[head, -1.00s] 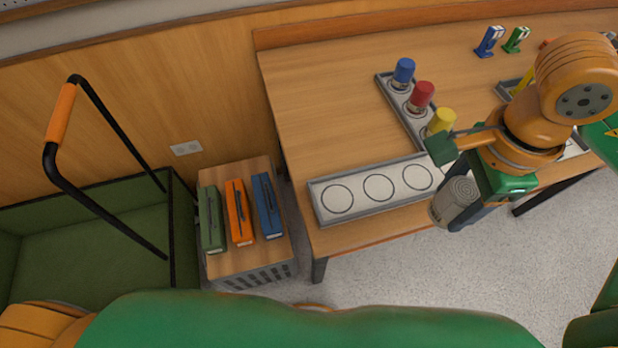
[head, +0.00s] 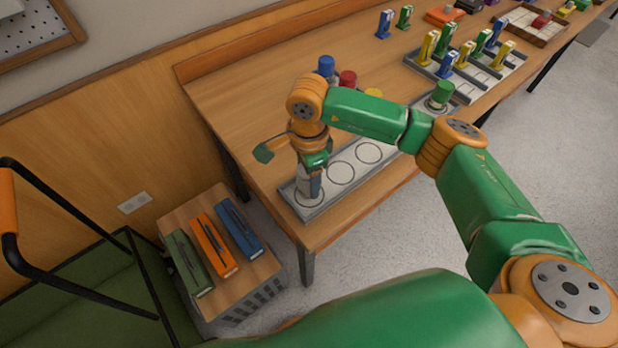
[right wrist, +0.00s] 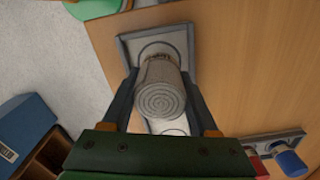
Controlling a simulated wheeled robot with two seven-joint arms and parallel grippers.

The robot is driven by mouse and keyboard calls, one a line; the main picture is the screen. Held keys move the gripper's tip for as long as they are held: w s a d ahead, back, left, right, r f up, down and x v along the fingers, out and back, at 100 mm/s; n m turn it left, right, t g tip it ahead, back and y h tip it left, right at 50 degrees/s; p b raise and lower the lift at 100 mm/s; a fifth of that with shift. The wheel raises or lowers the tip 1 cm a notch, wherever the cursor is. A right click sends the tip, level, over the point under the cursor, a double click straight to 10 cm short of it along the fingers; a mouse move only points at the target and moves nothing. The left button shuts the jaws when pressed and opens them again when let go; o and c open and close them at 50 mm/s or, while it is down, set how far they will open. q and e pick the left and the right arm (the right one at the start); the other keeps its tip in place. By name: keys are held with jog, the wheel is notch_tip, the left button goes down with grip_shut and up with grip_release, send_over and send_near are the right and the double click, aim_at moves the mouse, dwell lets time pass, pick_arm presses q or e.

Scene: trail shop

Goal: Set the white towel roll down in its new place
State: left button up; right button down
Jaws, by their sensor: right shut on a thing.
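The white towel roll (right wrist: 160,98) shows its spiral end in the right wrist view, upright between the two fingers of my right gripper (right wrist: 160,84). My right gripper is shut on it. The middle circle and the right circle of this tray are bare. I cannot tell whether the roll's foot touches the tray. My left gripper is not in view.
Blue (head: 326,65), red (head: 348,79) and yellow (head: 373,94) capped items stand in a second tray behind my right arm. A green-capped item (head: 440,94) stands farther right. A crate (head: 246,300) with three cases stands left of the table, beside a green cart (head: 85,295).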

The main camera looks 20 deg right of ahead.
jog(key=shift+f, duration=0.65)
jog(key=shift+d+f, duration=0.1)
jog(key=shift+f, duration=0.35)
jog(key=c, duration=0.6)
grip_release()
jog(key=shift+f, duration=0.1)
jog(key=o, duration=0.4)
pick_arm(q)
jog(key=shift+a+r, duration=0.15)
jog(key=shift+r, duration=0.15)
pick_arm(e)
jog(key=shift+o, duration=0.2)
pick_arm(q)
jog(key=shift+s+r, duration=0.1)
